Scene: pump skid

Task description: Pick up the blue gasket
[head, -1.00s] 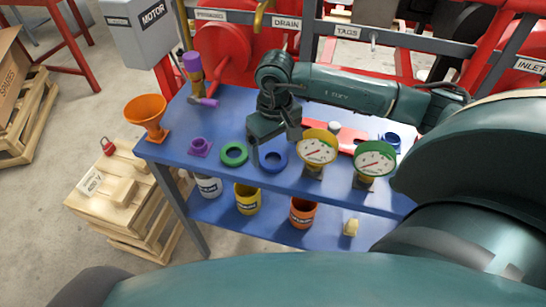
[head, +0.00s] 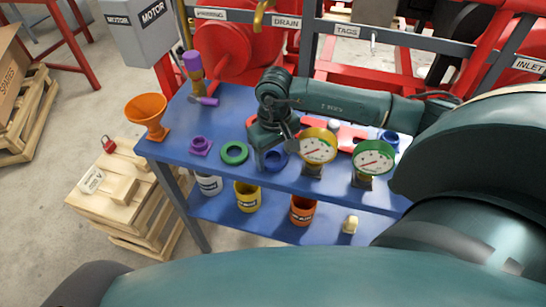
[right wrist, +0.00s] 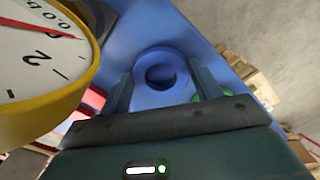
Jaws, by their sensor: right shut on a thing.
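The blue gasket (head: 275,168) is a thick ring at the front part of the blue table top, right of a green ring. In the right wrist view the gasket (right wrist: 182,73) shows between the two fingers, its round hole facing the camera. My right gripper (head: 275,160) reaches down over the gasket from above and is shut on it. The gripper and fingers hide part of the ring in the head view. I cannot tell any gap between gasket and table. My left gripper is out of view.
The yellow gauge (head: 318,146) stands close right of the gripper, with a green gauge (head: 373,158) beyond it. The green ring (head: 234,153), a purple flanged part (head: 200,147) and an orange funnel (head: 147,113) are to the left. Pots stand on the lower shelf (head: 270,222).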

